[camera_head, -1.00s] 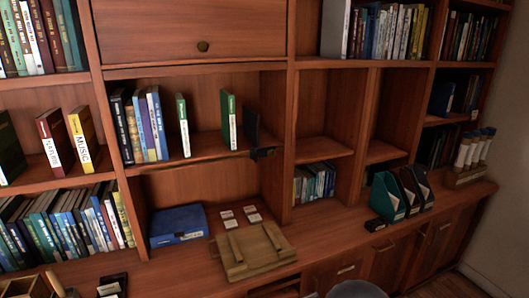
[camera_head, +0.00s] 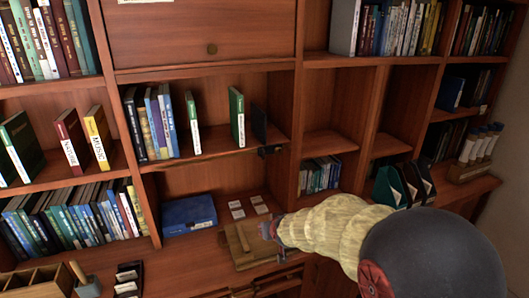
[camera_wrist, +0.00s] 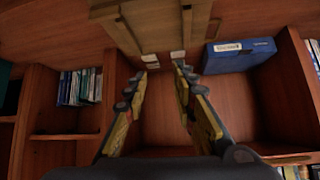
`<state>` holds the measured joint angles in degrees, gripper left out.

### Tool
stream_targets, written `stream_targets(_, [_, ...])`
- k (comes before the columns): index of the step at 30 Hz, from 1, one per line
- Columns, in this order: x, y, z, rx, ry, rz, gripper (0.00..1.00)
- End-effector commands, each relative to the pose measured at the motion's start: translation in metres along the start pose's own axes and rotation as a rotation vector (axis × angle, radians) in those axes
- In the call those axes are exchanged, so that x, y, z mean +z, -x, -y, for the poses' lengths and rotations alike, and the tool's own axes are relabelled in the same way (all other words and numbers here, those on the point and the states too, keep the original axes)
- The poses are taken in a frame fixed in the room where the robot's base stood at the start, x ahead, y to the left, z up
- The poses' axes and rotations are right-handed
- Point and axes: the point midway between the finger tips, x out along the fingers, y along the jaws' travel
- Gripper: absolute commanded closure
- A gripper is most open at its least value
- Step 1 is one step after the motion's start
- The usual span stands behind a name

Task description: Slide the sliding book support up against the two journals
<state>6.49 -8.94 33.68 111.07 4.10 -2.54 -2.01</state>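The dark book support (camera_head: 259,122) stands upright near the right end of the middle shelf, with a black piece (camera_head: 269,150) at the shelf's front edge. A green journal (camera_head: 237,117) stands to its left with a gap between them. A second slim green journal (camera_head: 193,122) stands farther left, apart from the first and close to a row of books. My gripper (camera_head: 268,230) is below that shelf, over the desk by the wooden board. In the wrist view my gripper (camera_wrist: 164,72) has its fingers apart with nothing between them. The support is not clearly seen there.
A row of books (camera_head: 150,123) fills the shelf's left end. Below are a blue box (camera_head: 189,214), small white cards (camera_head: 249,205) and a wooden board (camera_head: 240,247) on the desk. An upright divider (camera_head: 307,120) closes the shelf's right side.

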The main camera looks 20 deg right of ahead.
Motion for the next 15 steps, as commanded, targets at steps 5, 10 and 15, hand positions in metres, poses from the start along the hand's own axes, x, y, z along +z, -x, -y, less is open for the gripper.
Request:
stream_targets(5, [-0.087,-0.029,-0.009,0.025,-0.007,-0.32,0.73])
stream_targets(10, [-0.171,0.001,-0.014,0.047,-0.006,-0.613,0.73])
stream_targets(15, [-0.198,0.023,-0.016,0.06,-0.001,-0.739,0.73])
